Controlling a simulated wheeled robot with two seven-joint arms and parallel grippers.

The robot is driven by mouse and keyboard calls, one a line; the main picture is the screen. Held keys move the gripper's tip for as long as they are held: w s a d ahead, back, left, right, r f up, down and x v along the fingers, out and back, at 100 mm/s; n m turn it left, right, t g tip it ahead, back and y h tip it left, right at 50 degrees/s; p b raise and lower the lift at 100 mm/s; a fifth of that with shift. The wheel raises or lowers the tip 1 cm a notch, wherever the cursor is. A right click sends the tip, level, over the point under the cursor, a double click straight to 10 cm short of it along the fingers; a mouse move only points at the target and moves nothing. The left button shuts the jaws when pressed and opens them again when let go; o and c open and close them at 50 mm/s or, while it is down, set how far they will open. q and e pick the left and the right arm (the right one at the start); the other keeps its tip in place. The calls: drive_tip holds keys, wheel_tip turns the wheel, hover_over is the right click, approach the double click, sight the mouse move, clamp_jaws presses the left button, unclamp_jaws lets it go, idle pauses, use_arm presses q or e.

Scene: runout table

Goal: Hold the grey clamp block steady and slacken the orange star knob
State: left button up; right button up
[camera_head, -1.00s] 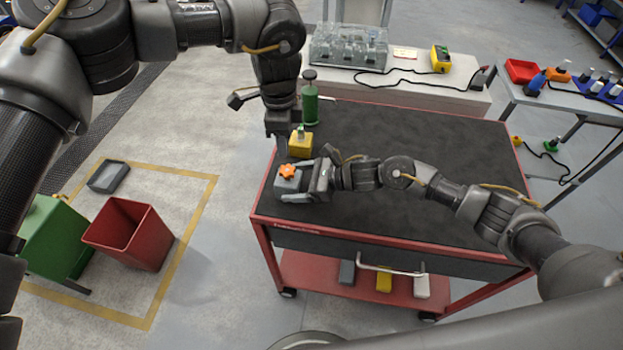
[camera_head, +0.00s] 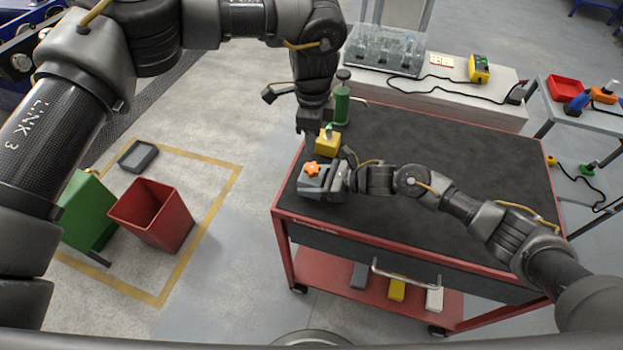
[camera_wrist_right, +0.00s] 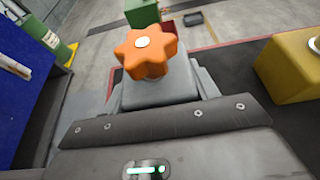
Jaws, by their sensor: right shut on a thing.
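The grey clamp block (camera_head: 311,184) sits at the left end of the dark table top. The orange star knob (camera_head: 312,169) is on top of it; both also show in the right wrist view, the knob (camera_wrist_right: 147,53) above the block (camera_wrist_right: 160,90). My right gripper (camera_head: 328,182) comes from the right and is shut on the block. My left gripper (camera_head: 309,132) points down behind the knob, apart from it, close to the left of a yellow block (camera_head: 327,144). Its fingers are small and dark, so their opening is unclear.
A green cylinder (camera_head: 342,104) stands at the table's far left corner, behind the yellow block. The dark table top (camera_head: 450,150) is largely clear to the right. Red (camera_head: 152,215) and green (camera_head: 88,212) bins stand on the floor at left.

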use_arm(q)
drive_tip(key=shift+o, duration=2.6)
drive_tip(key=shift+w+a+f, duration=0.1)
drive_tip(key=shift+w+f, duration=0.05)
drive_tip(key=shift+f, duration=0.25)
drive_tip(key=w+a+f+m+h, duration=0.1)
drive_tip(key=a+f+m+h, duration=0.2)
drive_tip(key=f+m, duration=0.1)
drive_tip(key=w+a+f+m+h, duration=0.2)
drive_tip(key=a+f+m+h, duration=0.1)
drive_tip(key=f, duration=0.4)
drive_tip(key=w+a+f+m+h, duration=0.2)
drive_tip(key=a+f+m+h, duration=0.1)
drive_tip(key=f+m, duration=0.3)
drive_tip(key=shift+a+g, duration=0.3)
drive_tip(key=shift+a, duration=0.55)
drive_tip(key=m+h, duration=0.9)
drive_tip(key=m, duration=1.3)
approach(312, 167)
drive_tip(key=d, duration=1)
drive_tip(key=shift+s+f, duration=0.2)
